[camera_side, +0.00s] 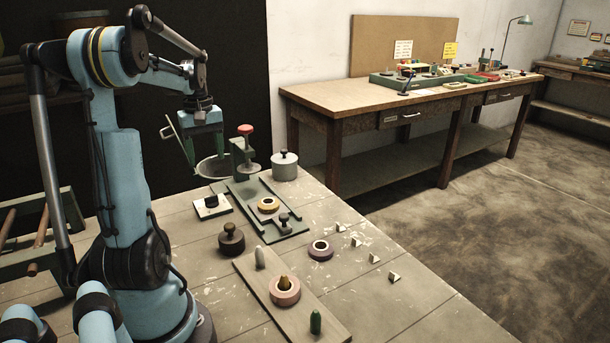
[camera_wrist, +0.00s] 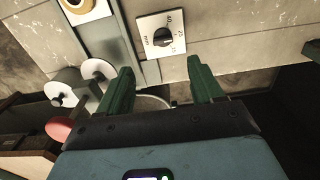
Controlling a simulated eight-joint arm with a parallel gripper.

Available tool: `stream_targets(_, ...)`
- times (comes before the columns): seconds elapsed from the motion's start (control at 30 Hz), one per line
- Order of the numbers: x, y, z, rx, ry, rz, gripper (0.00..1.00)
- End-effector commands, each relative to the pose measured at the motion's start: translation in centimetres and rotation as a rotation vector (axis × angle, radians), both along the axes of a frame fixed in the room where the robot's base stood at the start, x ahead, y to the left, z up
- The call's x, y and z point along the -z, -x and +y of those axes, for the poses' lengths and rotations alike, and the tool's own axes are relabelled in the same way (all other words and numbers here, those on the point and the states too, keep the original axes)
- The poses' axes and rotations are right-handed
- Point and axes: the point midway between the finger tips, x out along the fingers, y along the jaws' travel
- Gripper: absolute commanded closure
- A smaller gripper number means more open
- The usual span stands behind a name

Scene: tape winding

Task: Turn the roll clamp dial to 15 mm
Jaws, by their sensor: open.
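The dial is a black knob (camera_wrist: 162,37) on a small white plate with dark markings. In the side view the dial plate (camera_side: 211,206) lies on the bench left of the green track. My gripper (camera_side: 205,155) is above the back of the bench, above and behind the dial. Its two green fingers are spread, with nothing between them. In the wrist view the gripper (camera_wrist: 160,72) points toward the dial, which lies beyond the fingertips and is not touched.
A green stand with a red knob (camera_side: 246,130) and a grey lidded pot (camera_side: 285,166) stand close to the gripper. A yellow roll (camera_side: 268,204) sits in the green track. A black-knobbed weight (camera_side: 231,239) stands in front of the dial.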

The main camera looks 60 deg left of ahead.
Motion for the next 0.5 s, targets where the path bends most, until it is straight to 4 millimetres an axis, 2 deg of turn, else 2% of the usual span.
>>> stream_targets(0.27,2.0,0.4,0.4,-0.020,0.008,0.004,0.34)
stream_targets(0.5,5.9,0.4,0.4,-0.018,0.006,0.003,0.34)
